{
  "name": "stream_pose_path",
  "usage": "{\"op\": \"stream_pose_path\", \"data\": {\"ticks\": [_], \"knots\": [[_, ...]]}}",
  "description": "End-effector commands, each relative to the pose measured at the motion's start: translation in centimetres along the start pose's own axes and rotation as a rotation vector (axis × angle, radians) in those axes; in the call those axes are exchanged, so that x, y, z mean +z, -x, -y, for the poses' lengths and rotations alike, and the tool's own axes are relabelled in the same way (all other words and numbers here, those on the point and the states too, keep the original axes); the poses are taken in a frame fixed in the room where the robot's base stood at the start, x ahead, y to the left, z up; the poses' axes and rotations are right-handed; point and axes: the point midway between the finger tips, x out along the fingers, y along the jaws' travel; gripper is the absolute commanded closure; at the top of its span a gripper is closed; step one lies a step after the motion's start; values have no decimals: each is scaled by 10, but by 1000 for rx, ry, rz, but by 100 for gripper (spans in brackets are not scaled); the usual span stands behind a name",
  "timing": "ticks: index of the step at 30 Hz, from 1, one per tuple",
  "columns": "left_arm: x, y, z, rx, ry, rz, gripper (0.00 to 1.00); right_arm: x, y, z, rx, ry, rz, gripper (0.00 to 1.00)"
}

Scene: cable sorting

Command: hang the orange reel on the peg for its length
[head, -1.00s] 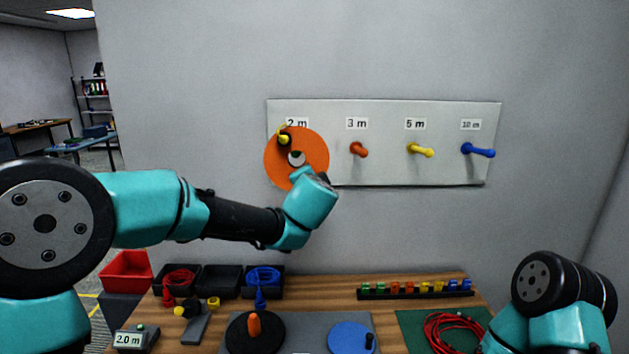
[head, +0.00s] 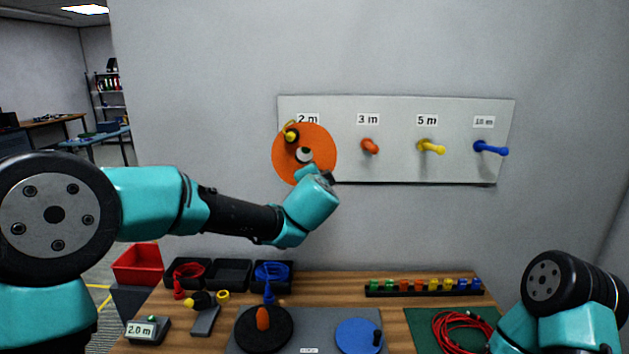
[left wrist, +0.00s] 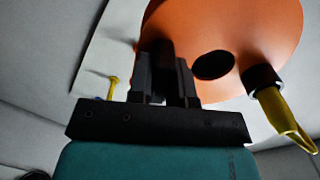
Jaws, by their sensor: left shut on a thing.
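The orange reel (head: 285,163) is upright in front of the left end of the peg board (head: 490,172), below the "2 m" label. A yellow-tipped cable end (head: 291,137) sits on its face; it also shows in the left wrist view (left wrist: 283,117). The length meter (head: 147,331) reads 2.0 m. My right gripper is out of view.
The red 3 m peg (head: 370,147), yellow 5 m peg (head: 431,147) and blue 10 m peg (head: 490,148) are empty.

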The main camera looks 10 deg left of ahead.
Motion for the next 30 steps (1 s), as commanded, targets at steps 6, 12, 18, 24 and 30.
{"op": "stream_pose_path", "data": {"ticks": [6,12,18,24,30], "knots": [[0,-12,0,-2,0,0,100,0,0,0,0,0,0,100],[0,-23,0,-2,0,1,100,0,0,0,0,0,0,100],[0,-34,0,-2,0,1,100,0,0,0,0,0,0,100],[0,-45,0,-2,-1,0,100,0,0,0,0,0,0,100],[0,-55,0,-1,-1,0,100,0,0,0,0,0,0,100]]}}
